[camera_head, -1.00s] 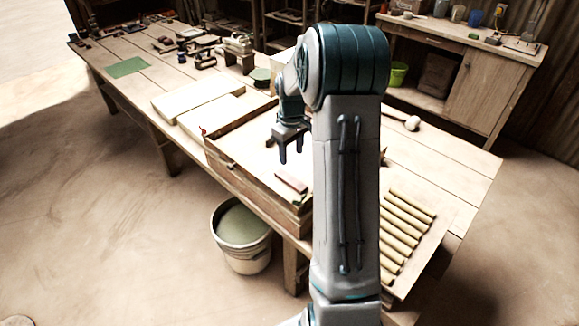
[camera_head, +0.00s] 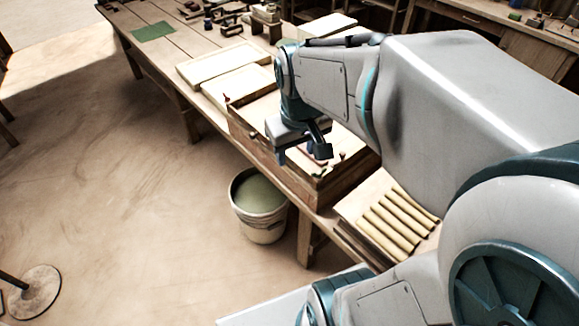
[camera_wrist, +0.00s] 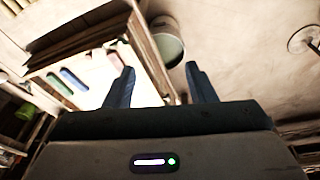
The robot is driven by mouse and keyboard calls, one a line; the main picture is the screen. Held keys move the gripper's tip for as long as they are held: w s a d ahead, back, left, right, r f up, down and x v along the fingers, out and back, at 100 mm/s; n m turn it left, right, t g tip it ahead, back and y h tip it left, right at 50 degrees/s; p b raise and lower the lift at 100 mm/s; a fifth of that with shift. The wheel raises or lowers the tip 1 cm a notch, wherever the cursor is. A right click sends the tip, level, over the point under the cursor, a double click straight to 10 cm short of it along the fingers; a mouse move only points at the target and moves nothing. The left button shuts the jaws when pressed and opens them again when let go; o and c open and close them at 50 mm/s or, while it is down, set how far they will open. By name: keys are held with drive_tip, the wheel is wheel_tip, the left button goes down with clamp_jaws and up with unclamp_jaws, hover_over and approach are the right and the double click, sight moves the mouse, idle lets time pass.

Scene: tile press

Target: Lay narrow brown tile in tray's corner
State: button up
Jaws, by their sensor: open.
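The wooden tray (camera_head: 330,190), a box with a pale inner surface, stands on the workbench in the head view. My gripper (camera_head: 302,154) is over its near left side, empty, with its fingers apart. Narrow pieces, one dark green (camera_wrist: 59,84) and one blue (camera_wrist: 73,78), lie on the pale surface left of the fingers. My arm hides much of the tray's right part.
A bucket (camera_head: 259,205) of greenish stuff stands on the floor below the bench's edge; it also shows in the wrist view (camera_wrist: 166,45). Several yellowish rods (camera_head: 390,222) lie right of the tray. Pale boards (camera_head: 222,64) lie behind it. The floor at left is mostly clear.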

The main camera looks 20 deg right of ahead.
drive_tip(key=s+a+m, duration=0.1)
drive_tip(key=s+a, duration=0.2)
drive_tip(key=s, duration=0.3)
drive_tip(key=shift+s+f+t, duration=0.2)
drive_tip(key=shift+f+t, duration=0.2)
drive_tip(key=shift+f, duration=0.05)
drive_tip(key=shift+w+d, duration=0.1)
drive_tip(key=shift+c, duration=1.5)
